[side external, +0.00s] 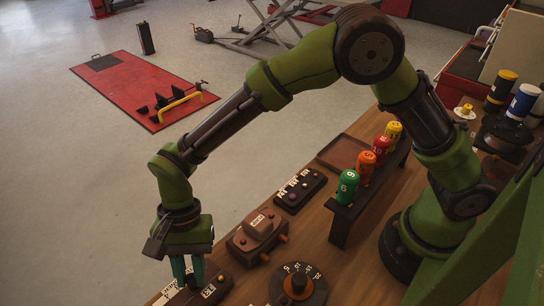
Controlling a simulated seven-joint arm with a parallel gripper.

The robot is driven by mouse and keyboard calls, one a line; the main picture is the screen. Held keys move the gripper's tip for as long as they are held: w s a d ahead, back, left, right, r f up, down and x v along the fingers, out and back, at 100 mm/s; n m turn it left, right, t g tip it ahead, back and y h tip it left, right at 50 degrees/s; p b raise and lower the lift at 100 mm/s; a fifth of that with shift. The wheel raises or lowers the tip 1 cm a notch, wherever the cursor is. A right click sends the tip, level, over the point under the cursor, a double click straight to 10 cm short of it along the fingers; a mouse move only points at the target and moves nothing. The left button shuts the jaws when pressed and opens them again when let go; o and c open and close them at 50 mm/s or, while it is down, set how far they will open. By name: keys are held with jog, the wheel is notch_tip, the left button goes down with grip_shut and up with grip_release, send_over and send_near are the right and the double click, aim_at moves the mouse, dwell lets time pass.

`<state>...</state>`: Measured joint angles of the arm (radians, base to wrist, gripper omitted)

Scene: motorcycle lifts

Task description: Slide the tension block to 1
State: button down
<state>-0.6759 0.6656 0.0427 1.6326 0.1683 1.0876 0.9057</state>
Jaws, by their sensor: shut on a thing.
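My gripper (188,270) points down at the bottom left of the workbench, its two teal fingers closed around part of a dark slider piece. That piece, which looks like the tension block (190,284), sits by a white scale strip (168,294) and a dark housing with a small white number label (209,291). The block is partly hidden by the fingers, and the lower part of the scale is cut off by the picture edge. I cannot read which scale mark the block stands at.
Close to the gripper on the right is a brown box (257,234) with orange knobs. A round dial (297,287), a button panel (300,190) and a rack of coloured numbered bottles (345,212) stand farther along the wooden bench (350,277). A brown tray (343,152) lies behind.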

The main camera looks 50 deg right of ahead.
jog(key=shift+d, duration=1.25)
jog(key=c, duration=0.9)
grip_release()
jog(key=shift+c, duration=0.2)
jog(key=v, duration=1.7)
jog(key=shift+w, duration=0.1)
jog(key=s+d+r+n+t, duration=0.1)
jog(key=s+d+t, duration=0.2)
jog(key=d, duration=0.5)
jog(key=s+d+r+n+t, duration=0.2)
jog(key=s+d+t, duration=0.2)
jog(key=d, duration=0.4)
jog(key=s+d+r+n+t+h, duration=0.1)
jog(key=s+d+n+t, duration=0.1)
jog(key=d, duration=0.7)
jog(key=shift+s+r+t, duration=0.25)
jog(key=shift+s+t, duration=0.45)
jog(key=shift+s, duration=0.3)
